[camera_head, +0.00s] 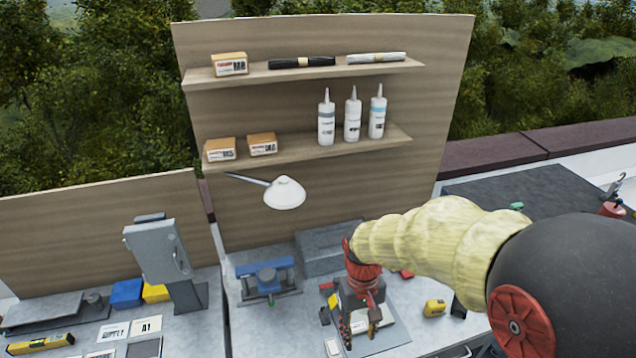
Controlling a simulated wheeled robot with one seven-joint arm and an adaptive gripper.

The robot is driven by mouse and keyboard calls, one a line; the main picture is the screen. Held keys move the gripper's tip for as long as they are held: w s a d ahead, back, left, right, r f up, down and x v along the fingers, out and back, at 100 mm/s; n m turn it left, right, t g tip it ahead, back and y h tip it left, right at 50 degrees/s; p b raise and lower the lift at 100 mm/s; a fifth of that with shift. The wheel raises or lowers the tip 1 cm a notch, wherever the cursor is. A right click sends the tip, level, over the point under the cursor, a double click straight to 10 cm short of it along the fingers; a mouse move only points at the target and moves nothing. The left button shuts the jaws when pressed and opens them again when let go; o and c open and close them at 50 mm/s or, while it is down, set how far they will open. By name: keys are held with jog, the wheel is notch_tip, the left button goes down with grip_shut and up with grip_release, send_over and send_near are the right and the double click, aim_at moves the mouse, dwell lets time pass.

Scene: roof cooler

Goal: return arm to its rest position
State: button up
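My arm comes in from the right, with a black rounded link and a cream ribbed sleeve. My gripper (360,332) hangs below the red wrist part, over the workbench at the lower middle. Its two fingertips look apart, and I see nothing held between them. A grey plate or tray (397,338) lies on the bench under and around the gripper. The arm hides part of the bench at the right.
A blue vise (267,278) and a grey block (328,252) are left of and behind the gripper. A yellow tape measure (434,307) sits to its right. A white lamp (284,193) and shelves (300,152) with bottles and boxes are behind. A grey upright device (157,252) stands left.

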jog(key=s+d+r+m+t+b, duration=0.2)
jog(key=s+d+r+t+b, duration=0.5)
jog(key=s, duration=0.5)
jog(key=shift+s+d+r+m+b, duration=0.3)
jog(key=shift+s+d+r+b, duration=0.05)
jog(key=shift+d+r+b, duration=0.85)
